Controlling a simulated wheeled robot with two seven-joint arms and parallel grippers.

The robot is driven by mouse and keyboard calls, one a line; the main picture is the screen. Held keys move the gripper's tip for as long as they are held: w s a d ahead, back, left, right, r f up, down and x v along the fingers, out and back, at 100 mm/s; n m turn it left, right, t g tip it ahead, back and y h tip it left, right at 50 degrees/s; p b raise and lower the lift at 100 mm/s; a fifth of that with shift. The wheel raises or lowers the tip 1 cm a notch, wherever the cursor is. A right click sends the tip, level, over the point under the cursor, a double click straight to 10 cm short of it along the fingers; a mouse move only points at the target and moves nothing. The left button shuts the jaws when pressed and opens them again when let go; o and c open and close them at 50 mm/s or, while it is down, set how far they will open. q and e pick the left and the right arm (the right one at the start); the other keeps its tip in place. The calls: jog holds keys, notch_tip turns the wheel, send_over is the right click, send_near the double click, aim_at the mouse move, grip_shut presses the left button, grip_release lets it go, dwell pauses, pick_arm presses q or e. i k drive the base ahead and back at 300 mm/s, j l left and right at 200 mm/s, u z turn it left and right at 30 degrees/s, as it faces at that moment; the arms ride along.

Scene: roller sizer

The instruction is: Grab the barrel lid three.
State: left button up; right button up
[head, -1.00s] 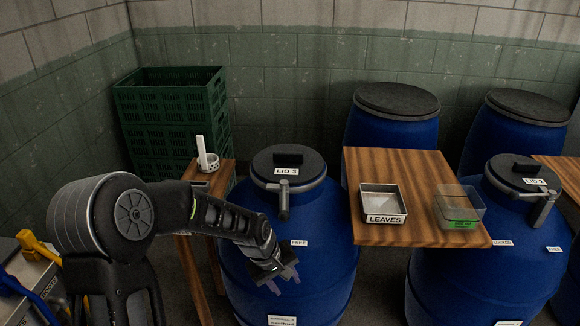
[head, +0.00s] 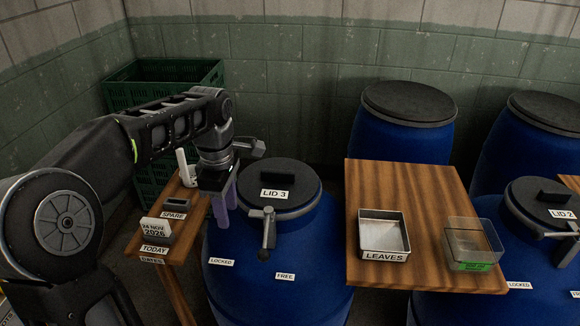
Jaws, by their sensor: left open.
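The black lid labelled LID 3 (head: 298,178) sits on a blue barrel (head: 320,260) in the middle of the head view, with a raised black grip on top. A grey lever (head: 268,228) hangs from its rim, above the LOCKED and FREE labels and closer to FREE. My left gripper (head: 225,206) is open and empty, its purple fingers pointing down just left of the lid. It hides part of the lid's left side; I cannot tell if they touch. My right gripper is out of view.
A small wooden table (head: 184,233) with date cards and a white holder stands left of the barrel. A larger wooden table (head: 405,195) at right bears a LEAVES tray (head: 384,234) and a clear box (head: 472,243). Another barrel has LID 2 (head: 545,205). Green crates (head: 150,85) stand behind.

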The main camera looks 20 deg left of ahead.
aim_at(283, 184)
jog(key=i, duration=0.85)
